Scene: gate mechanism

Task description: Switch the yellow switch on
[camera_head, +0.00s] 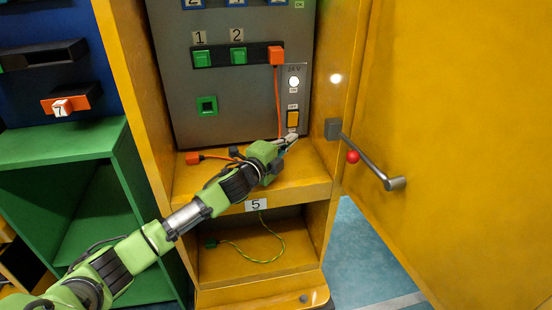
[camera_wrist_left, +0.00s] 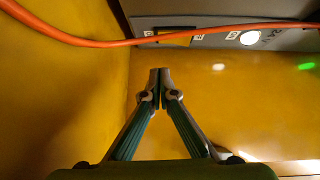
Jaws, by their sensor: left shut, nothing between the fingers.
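The yellow switch (camera_head: 292,119) sits on a light plate at the lower right of the grey panel (camera_head: 240,100), below a lit white lamp (camera_head: 294,82). In the left wrist view the yellow switch (camera_wrist_left: 175,40) is at the top, partly behind an orange cable. My left gripper (camera_head: 290,138) is shut and empty, with its tips just below the switch in the head view. In the left wrist view its fingertips (camera_wrist_left: 160,70) are together, below the switch in the picture; I cannot tell whether they touch anything. My right gripper is not in view.
An orange cable (camera_head: 278,105) hangs from an orange plug (camera_head: 276,55) beside the switch. An orange connector (camera_head: 194,158) lies on the shelf. The open yellow door (camera_head: 450,120) with a handle (camera_head: 370,165) stands at the right. A green cabinet (camera_head: 65,150) is at the left.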

